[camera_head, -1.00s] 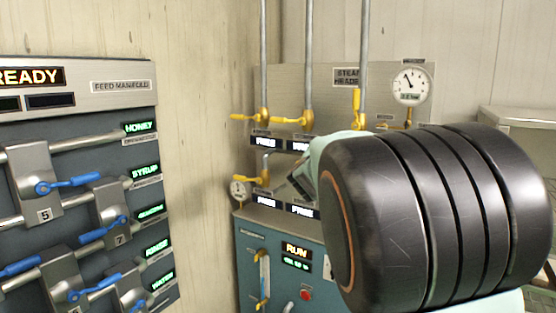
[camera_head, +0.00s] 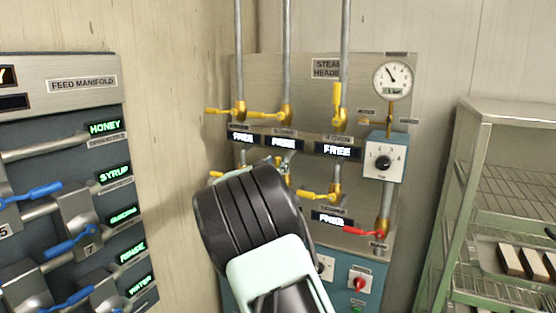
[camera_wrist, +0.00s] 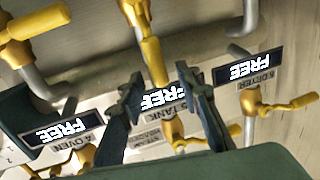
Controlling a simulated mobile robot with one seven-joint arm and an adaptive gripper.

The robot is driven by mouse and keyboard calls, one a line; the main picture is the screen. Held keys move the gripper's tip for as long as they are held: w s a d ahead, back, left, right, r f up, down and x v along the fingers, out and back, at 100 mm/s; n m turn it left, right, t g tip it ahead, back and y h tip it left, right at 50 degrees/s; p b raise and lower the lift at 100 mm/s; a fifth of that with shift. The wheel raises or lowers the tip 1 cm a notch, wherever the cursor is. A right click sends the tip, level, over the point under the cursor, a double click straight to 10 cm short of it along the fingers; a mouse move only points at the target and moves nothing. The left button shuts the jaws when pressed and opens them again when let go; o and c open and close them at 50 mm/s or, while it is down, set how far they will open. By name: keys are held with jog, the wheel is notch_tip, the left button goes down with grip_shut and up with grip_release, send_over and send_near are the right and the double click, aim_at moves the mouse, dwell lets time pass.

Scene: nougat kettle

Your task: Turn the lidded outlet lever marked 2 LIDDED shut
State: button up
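The wall panel marked STEAM HEADER (camera_head: 290,75) carries several yellow levers on vertical pipes and lit FREE displays. I cannot read 2 LIDDED anywhere; a lone "2" (camera_wrist: 10,160) shows on a label cut off at the lower left of the wrist view. My gripper (camera_wrist: 158,80) is open in front of the panel. A yellow lever (camera_wrist: 152,58) shows between its fingertips above the 5 TANK label; I cannot tell whether they touch. A yellow lever (camera_wrist: 290,103) is by the 6 DRYER label.
A red lever (camera_head: 362,232) and a blue dial box (camera_head: 384,160) sit on the panel's right, below a round gauge (camera_head: 392,80). The feed manifold (camera_head: 60,120) with blue levers stands left. A wire rack (camera_head: 500,190) stands at the right.

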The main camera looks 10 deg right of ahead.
jog(key=shift+x, duration=1.25)
jog(key=shift+c, duration=0.2)
grip_shut()
